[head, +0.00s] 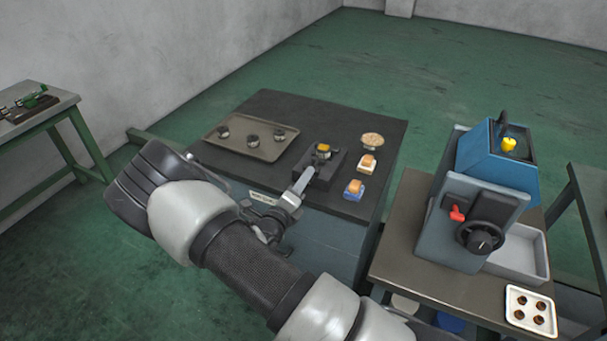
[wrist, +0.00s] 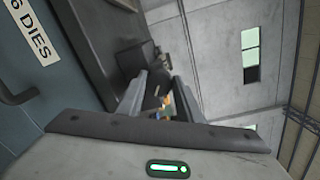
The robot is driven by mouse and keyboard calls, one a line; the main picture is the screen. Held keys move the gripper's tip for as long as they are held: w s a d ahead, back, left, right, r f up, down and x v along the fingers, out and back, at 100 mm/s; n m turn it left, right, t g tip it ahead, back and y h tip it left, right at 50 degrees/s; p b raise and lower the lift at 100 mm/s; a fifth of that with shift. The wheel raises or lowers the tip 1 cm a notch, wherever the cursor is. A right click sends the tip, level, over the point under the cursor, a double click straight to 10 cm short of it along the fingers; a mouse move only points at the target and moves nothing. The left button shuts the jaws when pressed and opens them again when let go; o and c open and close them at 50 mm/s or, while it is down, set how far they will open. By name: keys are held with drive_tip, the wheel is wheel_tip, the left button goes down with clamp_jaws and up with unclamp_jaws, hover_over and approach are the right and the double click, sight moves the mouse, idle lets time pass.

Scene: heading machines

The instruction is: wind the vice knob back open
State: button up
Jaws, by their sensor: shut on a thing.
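The dark vice (head: 328,168) stands near the front edge of the dark bench top. A small piece with a yellow top (head: 323,149) sits at its jaws. My gripper (head: 304,178) reaches the vice's front side from the lower left. In the wrist view my gripper (wrist: 158,92) has its two fingers on either side of a dark part, the vice knob (wrist: 154,99), and is shut on it. The fingers and my arm hide most of the knob in the head view. I cannot tell how far apart the vice jaws are.
A tray (head: 262,148) with several dark round parts lies left of the vice. A blue machine (head: 497,165) with a handwheel stands on the right table.

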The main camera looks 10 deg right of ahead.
drive_tip(key=n+p, duration=0.1)
drive_tip(key=n, duration=0.2)
drive_tip(key=shift+a+p, duration=0.1)
drive_tip(key=shift+p, duration=0.3)
drive_tip(key=shift+f+n+p, duration=0.15)
drive_tip(key=shift+n+p, duration=0.5)
drive_tip(key=shift+n, duration=1.45)
drive_tip(key=o, duration=1)
drive_tip(key=shift+g+h, duration=0.3)
drive_tip(key=b+v, duration=0.1)
drive_tip(key=v, duration=1.6)
drive_tip(key=shift+s, duration=0.25)
